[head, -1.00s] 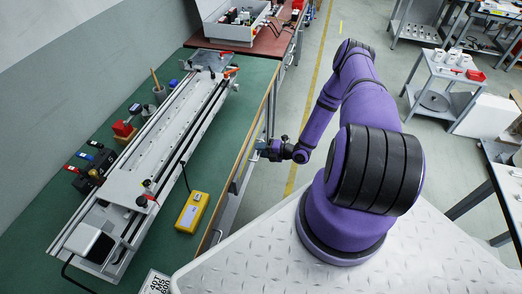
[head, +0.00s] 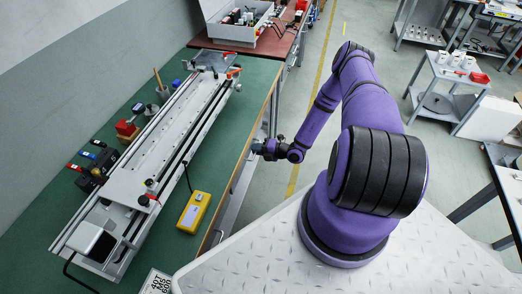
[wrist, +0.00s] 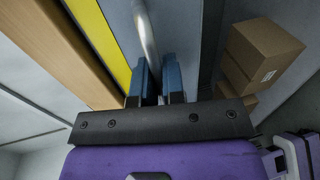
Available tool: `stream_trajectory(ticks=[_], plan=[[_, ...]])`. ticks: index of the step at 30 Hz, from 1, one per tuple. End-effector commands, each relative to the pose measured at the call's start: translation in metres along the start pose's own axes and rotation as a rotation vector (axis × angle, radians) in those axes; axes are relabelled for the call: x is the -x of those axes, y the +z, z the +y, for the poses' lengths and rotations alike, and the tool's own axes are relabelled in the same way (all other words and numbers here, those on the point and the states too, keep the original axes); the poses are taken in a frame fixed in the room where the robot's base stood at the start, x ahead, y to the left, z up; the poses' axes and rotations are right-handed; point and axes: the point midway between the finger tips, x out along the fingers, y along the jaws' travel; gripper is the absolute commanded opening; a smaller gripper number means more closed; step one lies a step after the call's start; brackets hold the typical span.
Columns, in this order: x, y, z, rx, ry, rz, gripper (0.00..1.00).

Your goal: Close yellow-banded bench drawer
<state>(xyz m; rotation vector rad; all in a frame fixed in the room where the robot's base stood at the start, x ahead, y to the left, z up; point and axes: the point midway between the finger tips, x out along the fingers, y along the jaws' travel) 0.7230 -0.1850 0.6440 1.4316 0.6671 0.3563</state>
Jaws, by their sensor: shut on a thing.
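In the wrist view, the drawer's yellow band (wrist: 103,42) runs beside a grey metal front (wrist: 122,22). A round metal bar handle (wrist: 146,38) runs down between the two blue fingers of my gripper (wrist: 157,72), which is shut on it. In the head view, my gripper (head: 259,148) is low at the front side of the green-topped bench (head: 253,92). The drawer cannot be made out clearly there, and how far it stands open cannot be told.
Cardboard boxes (wrist: 255,58) sit to the right in the wrist view. On the bench are a long gantry rail (head: 165,150) and a yellow control box (head: 193,212). A trolley (head: 447,90) stands at the right; the floor between is clear.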

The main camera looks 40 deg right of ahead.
Motion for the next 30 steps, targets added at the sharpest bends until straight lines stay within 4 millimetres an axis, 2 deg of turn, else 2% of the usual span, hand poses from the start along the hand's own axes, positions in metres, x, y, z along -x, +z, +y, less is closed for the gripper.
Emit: stream_trajectory(ticks=[5, 6, 8, 9, 16, 20, 23, 30], plan=[[-0.003, 0.000, 0.002, 0.000, 0.004, 0.000, 0.00], [-0.003, 0.000, 0.002, 0.000, 0.004, 0.000, 0.19], [-0.003, 0.000, 0.002, 0.000, 0.004, 0.000, 0.33], [-0.003, 0.000, 0.002, 0.000, 0.004, 0.000, 0.34], [-0.002, 0.000, 0.001, 0.000, 0.003, 0.000, 0.34], [0.005, 0.001, 0.001, 0.000, 0.002, -0.002, 0.34], [0.018, 0.001, 0.001, 0.000, 0.002, -0.002, 0.34], [0.063, 0.001, 0.001, 0.000, 0.002, -0.002, 0.34]])
